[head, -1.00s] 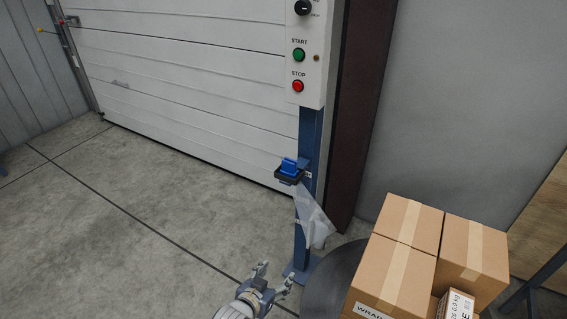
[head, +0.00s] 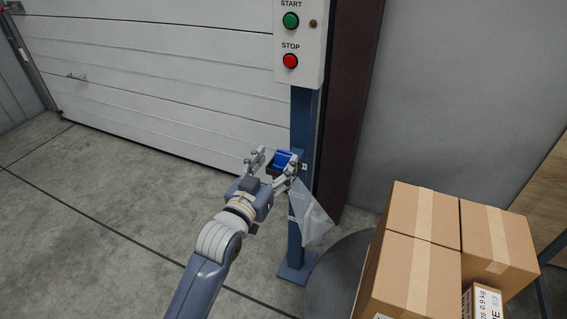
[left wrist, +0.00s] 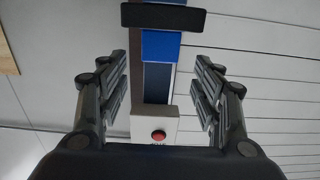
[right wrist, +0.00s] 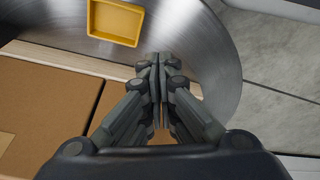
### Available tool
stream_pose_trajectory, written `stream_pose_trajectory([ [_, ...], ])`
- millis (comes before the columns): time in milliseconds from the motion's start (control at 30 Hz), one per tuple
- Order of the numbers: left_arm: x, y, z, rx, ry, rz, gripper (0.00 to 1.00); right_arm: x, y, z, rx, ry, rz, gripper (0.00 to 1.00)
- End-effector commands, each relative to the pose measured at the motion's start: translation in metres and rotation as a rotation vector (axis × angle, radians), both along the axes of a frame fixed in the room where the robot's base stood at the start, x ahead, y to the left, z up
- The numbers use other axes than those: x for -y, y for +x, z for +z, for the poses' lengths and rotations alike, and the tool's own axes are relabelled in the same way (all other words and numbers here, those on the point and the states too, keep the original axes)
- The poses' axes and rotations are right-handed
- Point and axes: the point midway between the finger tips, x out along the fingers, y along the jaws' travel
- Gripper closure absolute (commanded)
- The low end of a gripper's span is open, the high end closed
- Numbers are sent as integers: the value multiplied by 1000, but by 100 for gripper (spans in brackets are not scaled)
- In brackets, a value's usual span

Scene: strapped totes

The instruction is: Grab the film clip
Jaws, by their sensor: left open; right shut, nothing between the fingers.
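The film clip (head: 284,158) is blue with a black part and sits on the blue post below the control box. Clear film (head: 310,215) hangs below it. In the left wrist view the blue clip (left wrist: 160,46) and a black bar (left wrist: 163,16) show at the top centre, beyond the fingertips. My left gripper (head: 275,160) is open, its fingers apart towards the clip; in its wrist view (left wrist: 160,85) nothing is between them. In the head view one finger partly covers the clip's right side. My right gripper (right wrist: 160,75) is shut and empty, away from the clip.
The control box (head: 300,45) has a green START and a red STOP button. Stacked cartons (head: 425,255) stand at the right by a round turntable (head: 335,280). A yellow tray (right wrist: 115,22) lies on shiny round metal in the right wrist view. Floor at left is clear.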

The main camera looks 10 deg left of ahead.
Motion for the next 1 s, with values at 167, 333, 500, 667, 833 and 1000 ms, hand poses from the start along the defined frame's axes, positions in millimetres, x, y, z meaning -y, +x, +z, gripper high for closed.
stream_pose_trajectory([
  [167,3,13,-5,-1,0,0,40,0,2,10,7,0,-1,100],
  [333,8,35,-10,0,0,0,40,0,4,29,18,1,-3,100],
  [500,11,51,-9,-1,0,0,40,1,4,40,21,1,-4,100],
  [667,11,53,-9,-2,0,0,40,1,4,41,20,1,-4,100],
  [833,11,52,-9,-1,0,0,56,1,4,41,20,1,-4,100],
  [1000,11,52,-9,-1,0,0,88,1,4,41,20,1,-4,100],
])
